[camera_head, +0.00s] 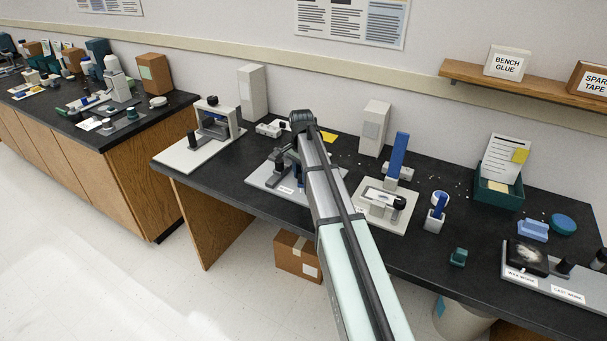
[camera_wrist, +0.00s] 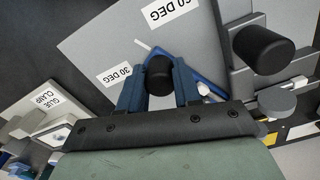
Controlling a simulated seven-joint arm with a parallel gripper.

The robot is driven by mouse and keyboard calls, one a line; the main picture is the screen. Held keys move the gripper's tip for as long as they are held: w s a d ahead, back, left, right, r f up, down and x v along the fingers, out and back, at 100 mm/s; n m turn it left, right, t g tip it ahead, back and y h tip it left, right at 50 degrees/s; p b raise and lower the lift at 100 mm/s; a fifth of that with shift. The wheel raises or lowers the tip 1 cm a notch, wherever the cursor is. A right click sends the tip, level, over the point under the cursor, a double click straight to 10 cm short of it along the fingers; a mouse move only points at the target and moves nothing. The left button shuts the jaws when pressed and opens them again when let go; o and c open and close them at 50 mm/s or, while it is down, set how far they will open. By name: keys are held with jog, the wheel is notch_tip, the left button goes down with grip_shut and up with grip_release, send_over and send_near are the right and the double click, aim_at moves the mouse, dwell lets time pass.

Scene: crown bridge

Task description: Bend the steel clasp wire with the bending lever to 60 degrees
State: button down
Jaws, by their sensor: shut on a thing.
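My gripper (camera_wrist: 158,82) has its two dark blue fingers on either side of a black knob (camera_wrist: 158,68) and is shut on it. The knob belongs to the bending lever, whose blue bar (camera_wrist: 207,82) shows behind the right finger. The lever sits over a grey plate (camera_wrist: 100,45) with labels "30 DEG" (camera_wrist: 113,75) and one partly cut off that seems to read "60 DEG" (camera_wrist: 172,12). A short pale rod (camera_wrist: 143,45), perhaps the clasp wire, shows beyond the knob. In the head view, my arm hides part of the bending plate (camera_head: 262,178).
A larger black cylinder (camera_wrist: 262,50) on a grey block stands right of the lever. In the head view, a white press-like fixture (camera_head: 212,120) stands left and another fixture with a blue handle (camera_head: 398,155) stands right. The black bench front is mostly clear.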

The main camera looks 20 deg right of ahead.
jog(key=shift+s+a, duration=0.1)
jog(key=c, duration=0.8)
grip_release()
notch_tip(320, 180, up, 14)
jog(key=shift+f, duration=0.1)
dwell(0.3)
